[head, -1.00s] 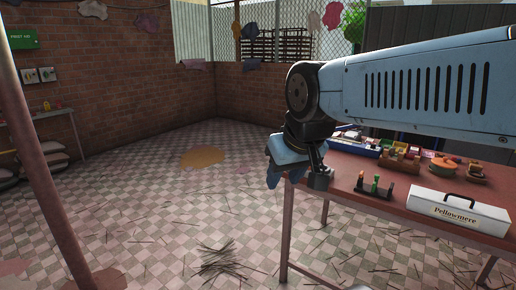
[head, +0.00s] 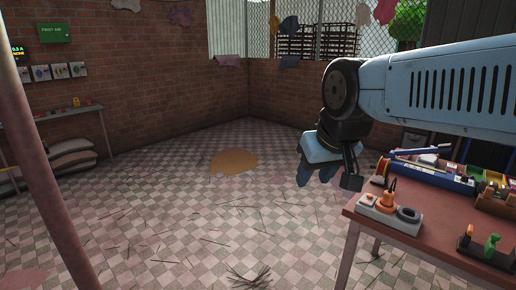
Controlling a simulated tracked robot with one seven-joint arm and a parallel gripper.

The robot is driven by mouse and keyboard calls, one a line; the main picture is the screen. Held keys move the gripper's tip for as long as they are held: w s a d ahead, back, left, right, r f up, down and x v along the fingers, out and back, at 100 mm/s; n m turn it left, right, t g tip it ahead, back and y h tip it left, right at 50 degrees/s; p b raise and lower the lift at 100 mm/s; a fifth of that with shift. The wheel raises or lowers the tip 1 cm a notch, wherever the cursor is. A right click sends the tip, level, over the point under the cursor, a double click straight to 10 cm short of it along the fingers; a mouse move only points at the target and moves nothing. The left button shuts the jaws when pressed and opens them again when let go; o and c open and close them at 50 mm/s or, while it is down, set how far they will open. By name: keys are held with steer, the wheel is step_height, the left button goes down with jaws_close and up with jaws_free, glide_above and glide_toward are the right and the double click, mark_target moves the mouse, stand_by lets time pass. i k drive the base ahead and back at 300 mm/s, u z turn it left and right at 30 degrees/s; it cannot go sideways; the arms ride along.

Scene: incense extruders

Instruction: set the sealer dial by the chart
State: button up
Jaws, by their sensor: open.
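A long blue device with a raised blue arm (head: 430,176), which looks like the sealer, lies on the red-brown table (head: 385,222) at the right. I cannot make out its dial at this size. Several small cards (head: 60,71) hang on the brick wall at the far left; I cannot tell whether one is the chart. My gripper (head: 320,176) is open and empty, pointing down in the air just left of the table, apart from the blue device.
A grey block with orange parts (head: 388,208) sits at the table's near left corner. Small boxes and holders crowd the table's right. A side table (head: 70,110) and sacks stand at the left wall, behind a slanted post (head: 45,170). The checkered floor between is open, with scattered sticks.

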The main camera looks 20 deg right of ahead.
mark_target(464, 178)
steer(key=z, duration=0.05)
steer(key=i, duration=4.15)
steer(key=z, duration=2.65)
steer(key=i, duration=1.45)
steer(key=u, duration=0.05)
